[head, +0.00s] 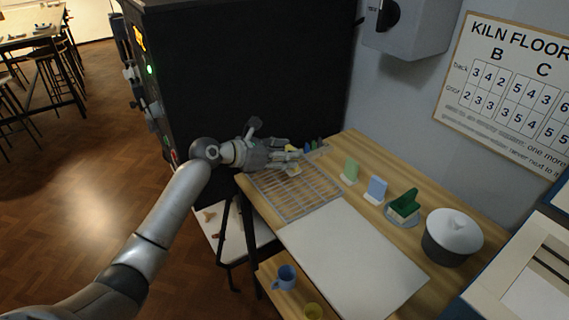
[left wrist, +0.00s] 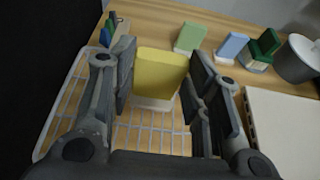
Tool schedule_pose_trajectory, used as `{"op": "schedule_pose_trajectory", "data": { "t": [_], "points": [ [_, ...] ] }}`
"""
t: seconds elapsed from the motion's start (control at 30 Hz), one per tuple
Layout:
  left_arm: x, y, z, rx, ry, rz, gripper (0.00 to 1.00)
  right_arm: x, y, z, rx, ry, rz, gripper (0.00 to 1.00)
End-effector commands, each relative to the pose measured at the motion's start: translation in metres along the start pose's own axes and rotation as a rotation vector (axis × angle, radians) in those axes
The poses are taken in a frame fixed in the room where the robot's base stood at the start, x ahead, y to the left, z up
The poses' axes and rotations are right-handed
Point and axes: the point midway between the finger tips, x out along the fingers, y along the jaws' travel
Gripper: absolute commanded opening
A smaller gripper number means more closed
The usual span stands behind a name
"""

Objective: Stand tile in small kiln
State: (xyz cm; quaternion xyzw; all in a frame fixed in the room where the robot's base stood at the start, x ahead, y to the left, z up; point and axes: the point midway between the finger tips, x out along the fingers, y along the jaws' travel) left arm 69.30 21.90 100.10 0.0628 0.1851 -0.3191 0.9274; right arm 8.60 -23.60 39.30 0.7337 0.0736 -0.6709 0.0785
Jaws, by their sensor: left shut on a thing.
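My left gripper (head: 292,157) reaches over the wire rack (head: 312,204) at the table's far left end. In the left wrist view its two fingers (left wrist: 165,100) stand either side of a yellow tile (left wrist: 160,75) with a pale foot, and it is shut on that tile. The tile is roughly upright over the rack (left wrist: 62,108); I cannot tell whether its foot touches the wires. A tall black cabinet (head: 255,65) with a green light stands behind my left arm; I cannot tell whether it is the small kiln. My right gripper is not in view.
A light green tile (head: 350,170), a blue tile (head: 376,189) and a dark green piece (head: 405,204) stand along the wall side. A lidded pot (head: 451,237) is to their right.

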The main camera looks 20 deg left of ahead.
Motion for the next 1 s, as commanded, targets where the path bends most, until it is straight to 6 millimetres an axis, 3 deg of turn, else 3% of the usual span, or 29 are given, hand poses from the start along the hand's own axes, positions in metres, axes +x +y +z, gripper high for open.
{"op": "schedule_pose_trajectory", "data": {
  "t": [0.2,0.4,0.8,0.83,1.0],
  "points": [
    [0.009,0.008,-0.008,-0.002,-0.001,0.001,0.18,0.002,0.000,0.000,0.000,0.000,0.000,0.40],
    [0.018,0.007,-0.033,-0.001,-0.001,0.002,0.18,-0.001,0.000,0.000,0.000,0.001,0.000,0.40],
    [0.020,0.007,-0.037,-0.001,-0.001,0.001,0.18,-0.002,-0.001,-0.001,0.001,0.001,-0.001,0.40],
    [0.020,0.007,-0.038,0.000,0.000,0.001,0.48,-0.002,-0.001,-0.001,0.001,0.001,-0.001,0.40],
    [0.020,0.007,-0.038,0.000,0.000,0.001,0.66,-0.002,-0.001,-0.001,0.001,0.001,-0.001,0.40]
  ]
}}
